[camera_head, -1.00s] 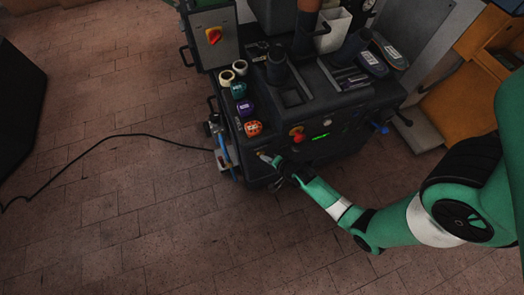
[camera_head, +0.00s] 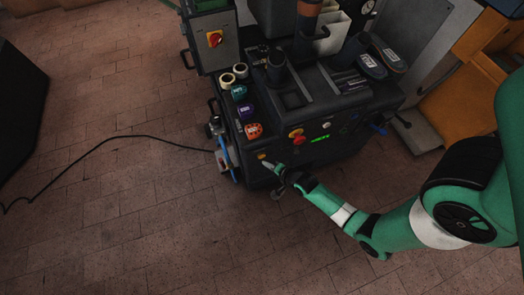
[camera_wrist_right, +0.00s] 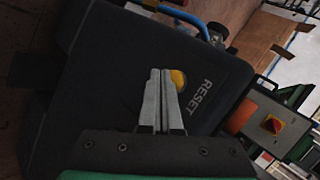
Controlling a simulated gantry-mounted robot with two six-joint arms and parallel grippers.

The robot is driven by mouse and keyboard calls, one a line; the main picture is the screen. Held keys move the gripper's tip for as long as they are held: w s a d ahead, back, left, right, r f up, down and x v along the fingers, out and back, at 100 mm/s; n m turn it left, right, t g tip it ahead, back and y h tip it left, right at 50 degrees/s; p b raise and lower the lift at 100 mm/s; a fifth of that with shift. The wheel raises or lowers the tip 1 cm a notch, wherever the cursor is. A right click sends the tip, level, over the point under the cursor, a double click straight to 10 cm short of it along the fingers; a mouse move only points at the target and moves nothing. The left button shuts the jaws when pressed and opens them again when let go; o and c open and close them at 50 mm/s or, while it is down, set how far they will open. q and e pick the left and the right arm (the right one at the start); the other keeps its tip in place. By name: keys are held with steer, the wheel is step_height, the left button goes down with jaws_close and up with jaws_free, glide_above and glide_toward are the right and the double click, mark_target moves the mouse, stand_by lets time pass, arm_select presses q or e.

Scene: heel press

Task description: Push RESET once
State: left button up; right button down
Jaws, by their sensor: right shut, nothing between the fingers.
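The RESET button is a round yellow button (camera_head: 262,156) low on the left of the dark machine's front panel. In the right wrist view the yellow button (camera_wrist_right: 179,80) sits beside the white RESET label (camera_wrist_right: 200,97), partly covered by a finger. My right gripper (camera_head: 267,165) is shut and empty, with its tips just below and to the right of the button in the head view. In the wrist view the closed fingertips (camera_wrist_right: 160,72) overlap the button's left edge; a small gap seems to separate them from the panel. My left gripper is not in view.
A black cable (camera_head: 110,138) runs across the brick floor. The floor in front is clear.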

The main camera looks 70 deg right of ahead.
steer(key=shift+s+a, duration=0.7)
steer(key=shift+a, duration=0.2)
steer(key=shift+s+a, duration=0.7)
steer(key=shift+a, duration=0.15)
